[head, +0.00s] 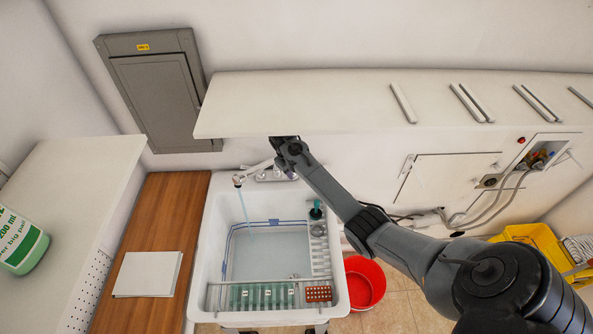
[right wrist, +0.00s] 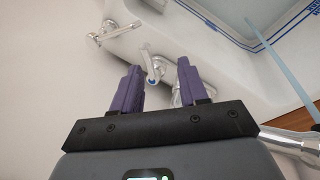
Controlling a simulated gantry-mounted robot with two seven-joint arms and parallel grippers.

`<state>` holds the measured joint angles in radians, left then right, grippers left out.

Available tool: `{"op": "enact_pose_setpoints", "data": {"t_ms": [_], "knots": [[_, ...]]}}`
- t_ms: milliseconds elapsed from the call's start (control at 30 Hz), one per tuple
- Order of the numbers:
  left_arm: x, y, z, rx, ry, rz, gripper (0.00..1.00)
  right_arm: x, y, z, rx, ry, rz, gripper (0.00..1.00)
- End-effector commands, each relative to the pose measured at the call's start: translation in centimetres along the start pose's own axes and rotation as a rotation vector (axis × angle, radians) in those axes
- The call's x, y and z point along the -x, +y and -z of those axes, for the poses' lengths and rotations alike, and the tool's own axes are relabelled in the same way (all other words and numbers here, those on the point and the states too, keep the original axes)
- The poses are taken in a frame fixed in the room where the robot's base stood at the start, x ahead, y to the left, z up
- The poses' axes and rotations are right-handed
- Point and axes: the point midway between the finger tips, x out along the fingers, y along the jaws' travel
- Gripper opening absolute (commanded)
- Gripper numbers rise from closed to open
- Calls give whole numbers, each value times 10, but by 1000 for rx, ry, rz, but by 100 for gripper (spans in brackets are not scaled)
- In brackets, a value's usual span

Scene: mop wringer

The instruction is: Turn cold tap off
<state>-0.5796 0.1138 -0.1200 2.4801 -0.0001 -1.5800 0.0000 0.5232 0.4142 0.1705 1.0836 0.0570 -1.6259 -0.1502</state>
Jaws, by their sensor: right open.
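The cold tap (right wrist: 152,78), a chrome lever with a blue mark, shows in the right wrist view. My right gripper (right wrist: 160,67) is open, its two purple fingers on either side of the lever, with gaps visible. I cannot tell how deep the lever lies between them. In the head view my right gripper (head: 290,172) is at the chrome faucet (head: 270,174) at the back of the sink and hides part of it. A thin stream of water (head: 243,207) runs from the spout into the basin. My left gripper is not in view.
The white sink (head: 210,240) holds water and has a rack (head: 262,296) at its front. A white shelf (head: 300,103) overhangs the faucet closely. A red bucket (head: 365,283) and a yellow mop bucket (head: 535,238) stand to the right. A wooden counter (head: 170,215) is left.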

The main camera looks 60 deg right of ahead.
Motion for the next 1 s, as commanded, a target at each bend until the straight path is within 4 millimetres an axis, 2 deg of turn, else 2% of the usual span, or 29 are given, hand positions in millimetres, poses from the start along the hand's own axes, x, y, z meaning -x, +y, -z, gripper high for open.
{"op": "enact_pose_setpoints", "data": {"t_ms": [33,133,367,567,700,800,1000], "knots": [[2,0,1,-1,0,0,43,7,12,8,-27,-15,16,43],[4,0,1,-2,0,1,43,14,28,17,-60,-39,42,43],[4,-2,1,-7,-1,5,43,14,39,22,-89,-62,71,43],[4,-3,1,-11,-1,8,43,-10,37,20,-89,-64,71,43],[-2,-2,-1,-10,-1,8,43,-36,35,19,-90,-64,71,43],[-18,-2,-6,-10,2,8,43,-54,33,18,-90,-61,69,43],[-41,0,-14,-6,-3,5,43,-74,32,17,-89,-61,69,43]]}}
